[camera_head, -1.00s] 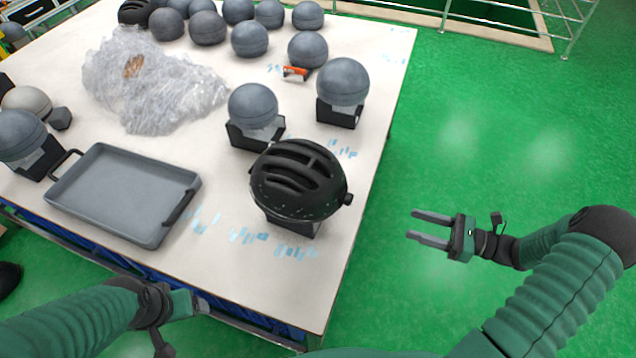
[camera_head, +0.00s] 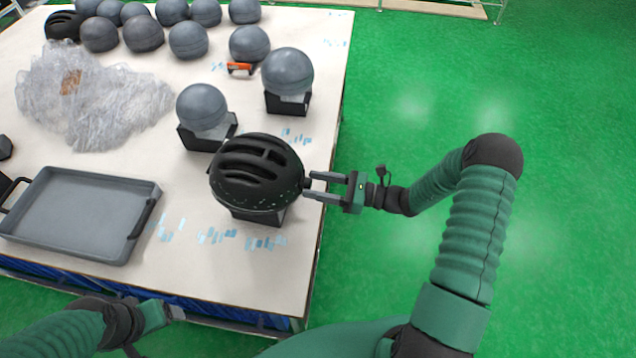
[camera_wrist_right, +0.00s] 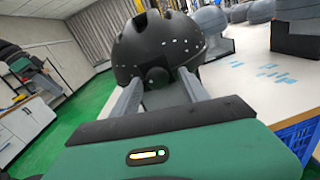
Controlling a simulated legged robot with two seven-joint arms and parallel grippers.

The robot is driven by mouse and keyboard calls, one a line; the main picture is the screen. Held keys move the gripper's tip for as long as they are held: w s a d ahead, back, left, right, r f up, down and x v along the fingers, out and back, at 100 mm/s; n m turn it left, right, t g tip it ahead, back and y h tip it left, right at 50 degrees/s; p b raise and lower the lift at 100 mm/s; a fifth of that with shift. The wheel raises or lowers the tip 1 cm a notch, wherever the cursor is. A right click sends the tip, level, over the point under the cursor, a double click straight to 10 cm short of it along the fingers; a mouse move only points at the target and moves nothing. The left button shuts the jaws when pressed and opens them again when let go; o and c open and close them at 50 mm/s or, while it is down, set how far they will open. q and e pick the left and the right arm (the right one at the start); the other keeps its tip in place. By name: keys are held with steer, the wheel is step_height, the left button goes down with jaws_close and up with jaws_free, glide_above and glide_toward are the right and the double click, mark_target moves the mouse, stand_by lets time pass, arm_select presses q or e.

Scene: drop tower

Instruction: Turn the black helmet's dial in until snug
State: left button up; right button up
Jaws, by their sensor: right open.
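The black helmet (camera_head: 254,172) sits on a dark stand near the table's right edge, its vents facing up. It also shows in the right wrist view (camera_wrist_right: 158,42). Its round black dial (camera_wrist_right: 157,76) faces my right gripper and lies between the two fingers in that view. My right gripper (camera_head: 312,188) is open, with its fingertips at the helmet's right side around the dial; I cannot tell whether they touch it. My left gripper (camera_head: 178,311) is low at the table's front edge, away from the helmet; its fingers are too small to judge.
A grey tray (camera_head: 75,247) lies left of the helmet on the white table (camera_head: 185,265). Grey balls on black stands, such as one ball (camera_head: 202,106), stand behind it. Clear plastic wrap (camera_head: 95,100) lies at the left. Green floor to the right is free.

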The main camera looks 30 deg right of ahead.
steer(key=shift+a, duration=0.35)
steer(key=shift+r, duration=0.1)
steer(key=shift+c, duration=1)
steer(key=shift+d, duration=0.35)
jaws_close()
arm_select(q)
steer(key=shift+a, duration=0.2)
arm_select(e)
steer(key=shift+a, duration=0.1)
arm_select(q)
steer(key=shift+a+r, duration=0.1)
